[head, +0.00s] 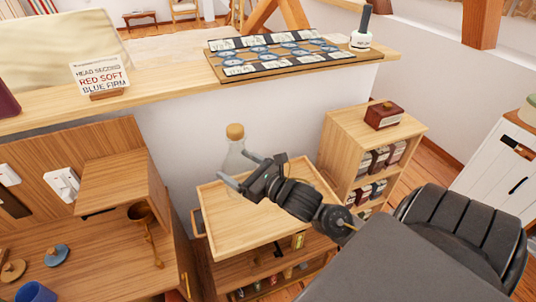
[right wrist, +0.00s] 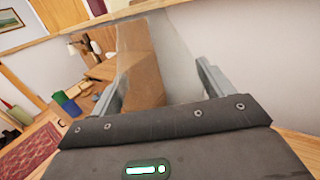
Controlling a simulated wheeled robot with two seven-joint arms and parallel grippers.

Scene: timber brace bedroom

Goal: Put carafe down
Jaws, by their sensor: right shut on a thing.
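The carafe (head: 236,155) is clear glass with a cork-coloured stopper (head: 235,131). It looks upright in the head view, in front of the white half-wall. My right gripper (head: 239,169) is shut on it, with the fingers around the glass. The carafe is over the back left part of a small cabinet's wooden top (head: 255,230); its base is partly hidden and I cannot tell whether it touches. In the right wrist view the fingers (right wrist: 160,85) stand apart, and the clear glass between them is hard to make out. My left gripper is out of view.
The cabinet top has a raised rim and looks bare. A shelf unit (head: 340,148) with a dark red box (head: 384,115) stands to the right. The ledge behind holds a game board (head: 275,54) and a sign (head: 100,76).

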